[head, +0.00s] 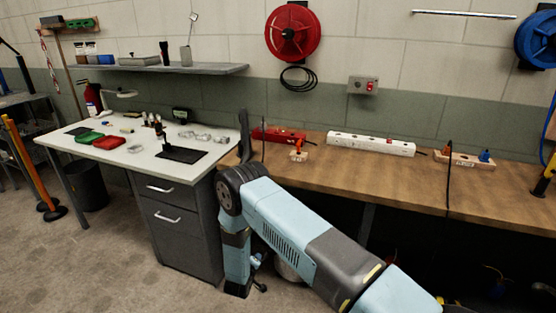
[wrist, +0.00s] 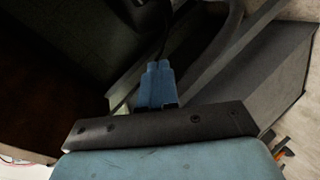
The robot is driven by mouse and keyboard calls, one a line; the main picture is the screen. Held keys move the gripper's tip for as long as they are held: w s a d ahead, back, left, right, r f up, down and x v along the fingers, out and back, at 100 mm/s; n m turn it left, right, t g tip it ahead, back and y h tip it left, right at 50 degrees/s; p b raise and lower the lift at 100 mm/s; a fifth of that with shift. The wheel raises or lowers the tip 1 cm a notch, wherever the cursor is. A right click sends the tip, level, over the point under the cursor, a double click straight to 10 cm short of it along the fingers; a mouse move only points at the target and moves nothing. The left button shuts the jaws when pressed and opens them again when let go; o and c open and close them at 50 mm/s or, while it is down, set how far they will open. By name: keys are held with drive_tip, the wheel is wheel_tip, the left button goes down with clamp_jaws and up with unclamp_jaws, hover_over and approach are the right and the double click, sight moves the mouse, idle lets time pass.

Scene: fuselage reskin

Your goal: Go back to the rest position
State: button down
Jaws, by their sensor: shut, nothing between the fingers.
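My arm shows in the head view, reaching from the lower right to a bend in front of the gap between the white-topped desk (head: 120,150) and the wooden workbench (head: 360,165), then hanging down. My gripper (wrist: 157,70) shows in the wrist view with its two blue fingers side by side, shut and empty. I cannot make out its fingertips in the head view. No object of the task is named.
The desk's grey drawer cabinet (head: 178,225) stands close to the left of my hanging arm. A red tool (head: 278,135), a white power strip (head: 371,145) and a wooden block (head: 464,159) lie on the workbench. Open floor (head: 60,265) lies at the lower left.

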drive_tip(key=w+r+m+g+y, duration=0.15)
drive_tip(key=w+r, duration=0.25)
drive_tip(key=r, duration=0.8)
drive_tip(key=w+r+m+y, duration=0.2)
drive_tip(key=w+r, duration=0.3)
drive_tip(key=r, duration=0.7)
drive_tip(key=s+d+r+g+y, duration=0.1)
drive_tip(key=s+d+r, duration=0.15)
drive_tip(key=r, duration=0.55)
drive_tip(key=s+d+r+m+y, duration=0.1)
drive_tip(key=d+r, duration=0.3)
drive_tip(key=r, duration=0.4)
drive_tip(key=s+d+r+g+y, duration=0.1)
drive_tip(key=d+r, duration=0.2)
drive_tip(key=r, duration=0.6)
drive_tip(key=s+d+r+m+g, duration=0.1)
drive_tip(key=s+d+r, duration=0.55)
drive_tip(key=s, duration=0.25)
drive_tip(key=s+d+r+m+g, duration=0.1)
drive_tip(key=s+d+r, duration=0.5)
drive_tip(key=s+r, duration=0.25)
drive_tip(key=s+d+m+g+h, duration=0.1)
drive_tip(key=s+d, duration=0.4)
drive_tip(key=s, duration=0.7)
drive_tip(key=s+d+r+m+h, duration=0.1)
drive_tip(key=s+d, duration=0.4)
drive_tip(key=s, duration=0.7)
drive_tip(key=shift+s+d+r+m+g+h, duration=0.25)
drive_tip(key=shift+d+m+g+h, duration=0.1)
drive_tip(key=shift+m+h, duration=0.2)
